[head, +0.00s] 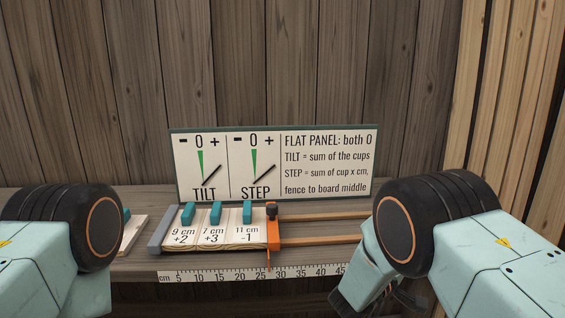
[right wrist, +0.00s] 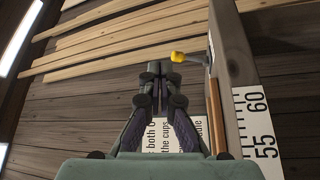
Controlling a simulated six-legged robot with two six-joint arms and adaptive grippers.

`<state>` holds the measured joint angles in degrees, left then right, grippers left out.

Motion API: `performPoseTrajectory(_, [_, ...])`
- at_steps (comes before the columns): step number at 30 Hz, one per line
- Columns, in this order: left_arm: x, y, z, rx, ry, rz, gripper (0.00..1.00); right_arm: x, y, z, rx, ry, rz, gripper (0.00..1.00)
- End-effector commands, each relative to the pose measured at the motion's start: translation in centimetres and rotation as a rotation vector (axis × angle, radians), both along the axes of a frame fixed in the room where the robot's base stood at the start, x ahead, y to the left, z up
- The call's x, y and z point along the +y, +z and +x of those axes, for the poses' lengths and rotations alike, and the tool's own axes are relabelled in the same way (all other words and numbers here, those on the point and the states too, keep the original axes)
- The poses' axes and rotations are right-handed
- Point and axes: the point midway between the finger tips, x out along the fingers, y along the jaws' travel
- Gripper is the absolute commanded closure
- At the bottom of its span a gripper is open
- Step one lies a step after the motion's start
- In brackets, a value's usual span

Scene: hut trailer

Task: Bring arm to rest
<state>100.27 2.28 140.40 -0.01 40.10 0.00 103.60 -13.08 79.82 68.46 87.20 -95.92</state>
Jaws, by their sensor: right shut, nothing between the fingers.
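My right arm comes in from the right in the head view, its wrist bent down at the right end of the bench. My right gripper (right wrist: 158,76) shows in the right wrist view with its dark fingertips together and nothing between them. In the head view its fingers are mostly hidden at the bottom edge. My left arm stands at the left, and its gripper is outside the picture. Between the arms, several boards (head: 221,237) marked 9 cm +2, 7 cm +3 and 11 cm -1 lie side by side, each with a teal block (head: 215,213) on it.
A sign (head: 328,165) with TILT and STEP dials stands behind the boards; both black needles are off the green marks. A grey fence (head: 163,229) and orange clamp (head: 273,236) flank the boards. A ruler (head: 225,275) runs along the front edge. Another board (head: 134,229) lies left.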

Motion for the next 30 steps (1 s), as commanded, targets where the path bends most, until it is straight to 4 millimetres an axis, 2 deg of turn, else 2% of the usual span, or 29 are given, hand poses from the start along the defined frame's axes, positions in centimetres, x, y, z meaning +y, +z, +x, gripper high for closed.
performPoseTrajectory(6, [0.0,0.0,0.0,-0.001,0.000,0.000,0.60,0.3,-0.7,0.8,-0.111,0.054,0.116,1.00])
performPoseTrajectory(10, [0.0,0.0,0.0,-0.001,0.000,0.000,0.60,1.0,-2.0,1.4,-0.157,0.130,0.210,1.00])
performPoseTrajectory(14, [0.0,0.0,0.0,-0.001,0.000,0.000,0.60,1.8,-4.3,1.5,-0.176,0.220,0.330,1.00])
performPoseTrajectory(17, [0.0,0.0,0.0,-0.001,0.000,0.000,0.60,2.5,-7.3,0.7,-0.159,0.293,0.466,1.00])
performPoseTrajectory(20, [0.0,-0.1,0.0,-0.001,0.000,0.000,0.60,3.3,-11.7,-1.6,-0.103,0.347,0.652,1.00])
performPoseTrajectory(23, [0.0,-0.3,0.0,-0.001,0.000,0.000,0.60,4.0,-16.7,-5.8,-0.013,0.347,0.865,1.00])
performPoseTrajectory(26, [0.0,-0.4,0.0,-0.001,0.000,0.000,0.60,4.7,-20.8,-10.8,0.087,0.297,1.053,1.00])
performPoseTrajectory(27, [0.0,-0.5,0.0,-0.001,0.000,0.000,0.60,5.0,-22.2,-13.1,0.128,0.265,1.119,1.00])
performPoseTrajectory(29, [0.0,-0.5,0.0,0.000,0.000,0.000,0.60,5.4,-24.0,-16.7,0.191,0.210,1.211,1.00])
performPoseTrajectory(30, [0.0,-0.6,0.0,0.000,0.000,0.000,0.60,5.6,-25.0,-19.1,0.233,0.170,1.265,1.00])
